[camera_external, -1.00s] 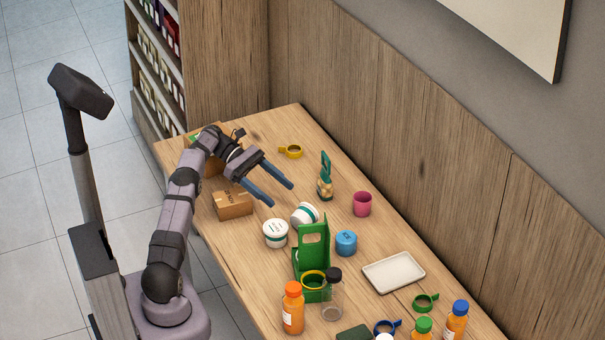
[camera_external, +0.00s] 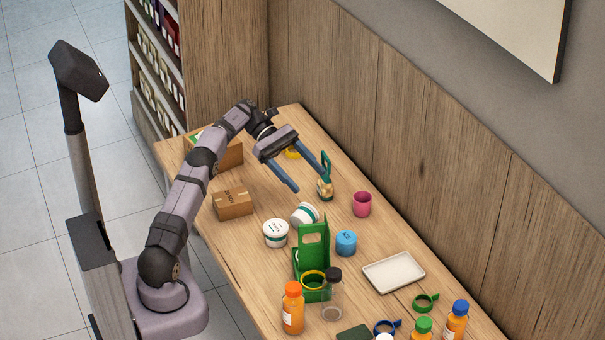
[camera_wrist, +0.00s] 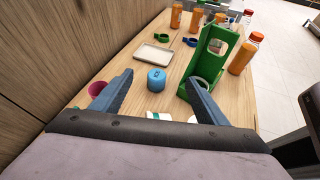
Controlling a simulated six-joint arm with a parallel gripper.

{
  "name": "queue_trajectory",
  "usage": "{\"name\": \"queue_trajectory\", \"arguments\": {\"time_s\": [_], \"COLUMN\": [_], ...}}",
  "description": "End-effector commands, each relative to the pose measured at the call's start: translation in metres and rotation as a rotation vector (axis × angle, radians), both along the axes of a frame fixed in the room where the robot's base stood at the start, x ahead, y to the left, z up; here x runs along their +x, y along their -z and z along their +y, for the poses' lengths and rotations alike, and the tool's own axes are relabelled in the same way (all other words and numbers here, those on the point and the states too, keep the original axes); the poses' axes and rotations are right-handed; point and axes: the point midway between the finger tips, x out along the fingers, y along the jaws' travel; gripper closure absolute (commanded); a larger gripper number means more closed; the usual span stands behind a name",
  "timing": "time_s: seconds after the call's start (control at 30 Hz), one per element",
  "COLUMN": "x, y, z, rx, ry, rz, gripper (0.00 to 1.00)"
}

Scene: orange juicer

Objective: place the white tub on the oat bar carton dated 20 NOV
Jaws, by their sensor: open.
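Two white tubs stand on the table in the external view. One white tub (camera_external: 275,233) is upright with a printed lid. The other white tub (camera_external: 304,214) has a green band and lies tilted just behind it. The brown oat bar carton (camera_external: 234,204) marked 20 NOV lies to their left with a bare top. My gripper (camera_external: 312,181) is open and empty, raised above the table near the small jar. In the wrist view my gripper (camera_wrist: 155,92) shows both fingers apart. Part of a white tub (camera_wrist: 158,116) shows at the bottom there, mostly hidden by my gripper body.
A green carrier (camera_external: 313,245) stands close in front of the tubs, with a blue tub (camera_external: 346,243) beside it. A pink cup (camera_external: 362,204) and a jar (camera_external: 325,188) stand behind. A larger open box (camera_external: 229,155) is at the far left. Bottles crowd the near end.

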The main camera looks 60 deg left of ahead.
Motion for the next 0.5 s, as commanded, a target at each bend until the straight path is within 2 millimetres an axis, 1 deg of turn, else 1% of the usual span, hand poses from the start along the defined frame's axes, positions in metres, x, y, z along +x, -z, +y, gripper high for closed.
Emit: {"name": "queue_trajectory", "arguments": {"time_s": [0.03, 0.07, 0.1, 0.17, 0.2, 0.3, 0.37, 0.43, 0.47, 0.5], "x": [0.010, 0.013, 0.016, 0.016, 0.013, 0.002, -0.005, -0.014, -0.018, -0.023], "y": [-0.049, -0.065, -0.085, -0.109, -0.121, -0.137, -0.138, -0.127, -0.119, -0.107], "z": [-0.028, -0.044, -0.065, -0.094, -0.112, -0.149, -0.166, -0.174, -0.174, -0.170], "rx": [0.020, 0.025, 0.030, 0.044, 0.058, 0.128, 0.200, 0.311, 0.364, 0.431], "ry": [0.057, 0.086, 0.124, 0.182, 0.220, 0.292, 0.330, 0.394, 0.432, 0.481], "rz": [-0.021, -0.027, -0.030, -0.018, -0.001, 0.062, 0.089, 0.068, 0.041, 0.000], "gripper": [0.32, 0.32, 0.32, 0.32, 0.32, 0.32, 0.32, 0.32, 0.32, 0.32]}}
